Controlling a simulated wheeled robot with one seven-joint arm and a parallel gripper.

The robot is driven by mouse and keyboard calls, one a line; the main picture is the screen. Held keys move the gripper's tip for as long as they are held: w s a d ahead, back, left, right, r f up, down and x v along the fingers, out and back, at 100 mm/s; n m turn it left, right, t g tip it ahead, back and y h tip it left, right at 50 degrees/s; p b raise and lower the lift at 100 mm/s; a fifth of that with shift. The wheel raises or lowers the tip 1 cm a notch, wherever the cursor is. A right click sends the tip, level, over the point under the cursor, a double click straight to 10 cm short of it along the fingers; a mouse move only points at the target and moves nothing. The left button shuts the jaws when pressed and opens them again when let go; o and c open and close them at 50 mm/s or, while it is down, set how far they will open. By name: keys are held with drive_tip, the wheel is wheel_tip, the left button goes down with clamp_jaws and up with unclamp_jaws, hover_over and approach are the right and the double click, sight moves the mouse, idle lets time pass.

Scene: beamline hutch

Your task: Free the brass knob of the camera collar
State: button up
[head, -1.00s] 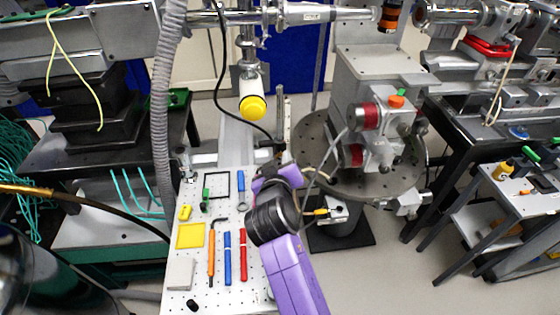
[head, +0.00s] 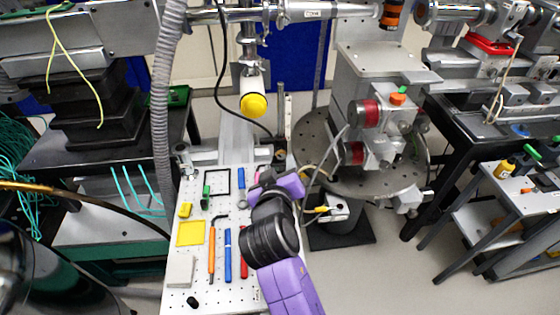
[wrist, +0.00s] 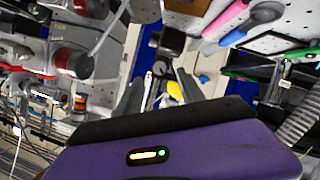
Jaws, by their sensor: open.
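I cannot make out the brass knob or the camera collar for certain in either view. A white cylinder with a yellow cap (head: 254,103) hangs below a metal clamp (head: 248,66) on the upright post. My gripper (head: 272,182) is over the far right part of the pegboard table, below and in front of the cylinder. In the wrist view my gripper (wrist: 160,94) is open, with its dark fingers apart and nothing seen held. A small yellow shape (wrist: 175,91) shows beyond them. My arm hides part of the table.
The pegboard (head: 180,250) carries an orange tool (head: 211,250), a blue tool (head: 228,256) and a yellow tray (head: 190,233). A round steel stage (head: 318,150) with red-banded devices (head: 362,113) stands close on the right. A grey hose (head: 163,110) hangs on the left.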

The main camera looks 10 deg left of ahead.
sight(282, 156)
drive_tip(key=shift+v, duration=1.25)
drive_tip(key=f+m+b, duration=0.1)
drive_tip(key=d+f+m+t+y+b, duration=0.1)
drive_tip(key=b, duration=0.1)
drive_tip(key=shift+w+d+f+m+t+y, duration=0.25)
drive_tip(key=shift+w+d+m+t+y, duration=0.05)
drive_tip(key=shift+w, duration=0.05)
drive_tip(key=shift+s+d+f+m+t+y+b, duration=0.1)
drive_tip(key=shift+f+m+t+y+b, duration=0.15)
drive_tip(key=shift+m+y+b, duration=0.2)
drive_tip(key=shift+s+d+f+m+t+y+b, duration=0.15)
drive_tip(key=shift+m+t+y+b, duration=0.15)
drive_tip(key=shift+m, duration=0.25)
drive_tip(key=shift+s+r+m+t+y, duration=0.1)
drive_tip(key=shift+s+m+t+y, duration=0.05)
drive_tip(key=shift+m+t+y, duration=0.25)
drive_tip(key=x, duration=0.7)
drive_tip(key=shift+w+a, duration=0.1)
drive_tip(key=shift+w, duration=0.25)
